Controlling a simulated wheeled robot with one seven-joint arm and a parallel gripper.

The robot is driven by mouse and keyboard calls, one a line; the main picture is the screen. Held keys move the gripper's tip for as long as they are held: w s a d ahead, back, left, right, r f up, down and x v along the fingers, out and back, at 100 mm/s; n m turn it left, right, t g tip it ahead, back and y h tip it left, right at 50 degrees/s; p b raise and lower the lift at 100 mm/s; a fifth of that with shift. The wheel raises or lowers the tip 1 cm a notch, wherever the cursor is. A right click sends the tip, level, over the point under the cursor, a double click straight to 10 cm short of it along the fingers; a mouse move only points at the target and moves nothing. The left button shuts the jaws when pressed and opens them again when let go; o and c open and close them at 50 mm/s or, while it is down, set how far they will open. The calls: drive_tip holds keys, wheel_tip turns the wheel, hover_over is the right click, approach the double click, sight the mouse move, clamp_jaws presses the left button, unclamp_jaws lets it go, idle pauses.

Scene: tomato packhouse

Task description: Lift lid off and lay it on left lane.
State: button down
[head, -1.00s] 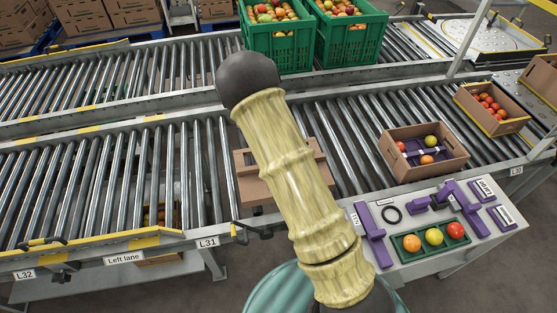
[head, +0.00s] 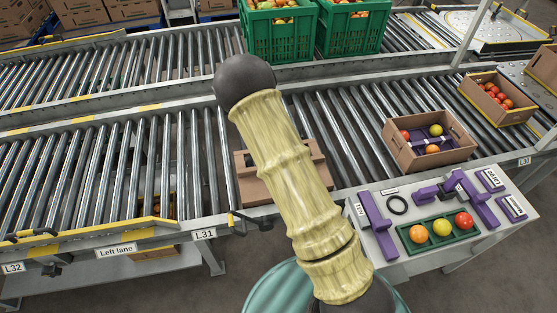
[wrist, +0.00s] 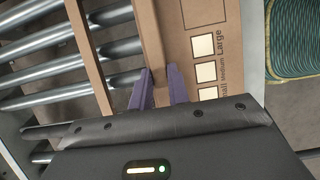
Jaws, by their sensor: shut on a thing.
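The lid (head: 247,188) is brown cardboard, held over the front lane's rollers near the L31 label. My arm hides much of it in the head view. The wrist view shows its printed face (wrist: 203,75) with pale squares and the word "Large". My gripper's purple fingers (wrist: 159,88) are shut on a cardboard strip of the lid. The open box (head: 402,152) stands on the rollers to the right, with several fruits and a purple piece inside. The left lane (head: 95,185) is the bare roller stretch at left, above the "Left lane" label.
A side bench (head: 410,262) carries purple tools, a black ring and a green tray (head: 463,238) of fruit. Another carton (head: 471,84) of tomatoes stands far right. Green crates (head: 283,47) stand on the back lane. Yellow-marked rails (head: 100,232) edge the left lane, whose rollers are clear.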

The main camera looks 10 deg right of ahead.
drive_tip(key=c, duration=1.3)
unclamp_jaws()
drive_tip(key=shift+c, duration=1.4)
drive_tip(key=shift+r, duration=0.1)
wheel_tip(320, 180, up, 6)
drive_tip(key=p, duration=0.6)
